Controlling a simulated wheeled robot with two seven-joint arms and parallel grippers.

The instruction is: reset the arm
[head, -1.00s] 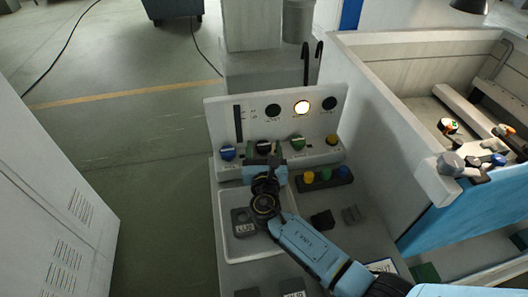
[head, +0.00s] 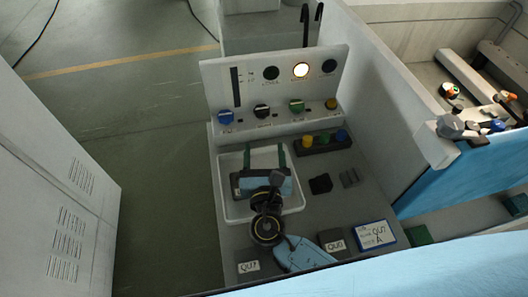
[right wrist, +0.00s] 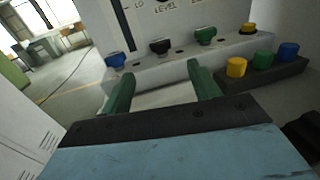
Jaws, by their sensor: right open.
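My right gripper (head: 265,158) hangs over the white tray on the grey bench, in front of the control panel. Its two green fingers are apart with nothing between them, and they also show in the right wrist view (right wrist: 160,95). The gripper and wrist cover part of the white tray (head: 228,208). The panel (head: 218,82) carries a lit lamp (head: 301,70), two dark round lamps, and a row of blue (head: 226,117), black (head: 262,112) and green (head: 296,106) knobs with a yellow button (head: 331,103). My left gripper is not in view.
A dark block with yellow, green and blue round pieces (head: 325,140) sits right of the tray. Small dark blocks (head: 320,183) and a labelled card (head: 376,234) lie on the bench. A pale wall and blue-sided machine (head: 455,180) stand right; a cabinet (head: 50,190) stands left.

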